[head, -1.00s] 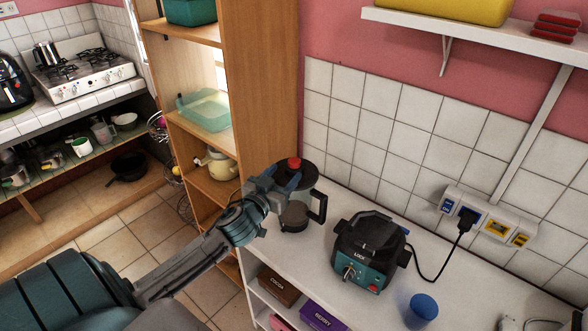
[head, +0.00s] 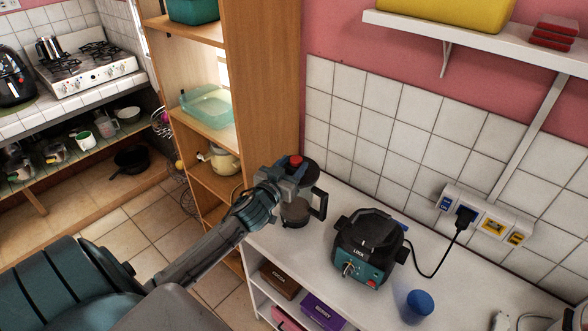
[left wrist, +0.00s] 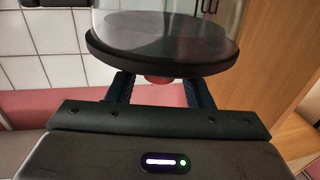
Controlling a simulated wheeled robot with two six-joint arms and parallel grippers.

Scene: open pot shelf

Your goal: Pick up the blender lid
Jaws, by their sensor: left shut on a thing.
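The blender lid (head: 310,172) is dark and round with a red knob (head: 296,161) on top. It sits on the glass blender jug (head: 296,211), which stands upright on the white counter with its black handle to the right. My left gripper (head: 288,177) comes in from the left and is shut on the lid's knob, partly covering lid and jug. In the left wrist view, the lid (left wrist: 160,52) lies against the glass jug (left wrist: 165,15), with the red knob (left wrist: 158,80) between the fingers. I see no clear gap between lid and jug. My right gripper is out of view.
The blender base (head: 368,250) stands right of the jug, its cord running to a wall socket (head: 487,222). A blue cup (head: 418,306) is near the counter's front. A wooden shelf (head: 265,90) rises close behind my left gripper. A wall shelf (head: 480,35) hangs above.

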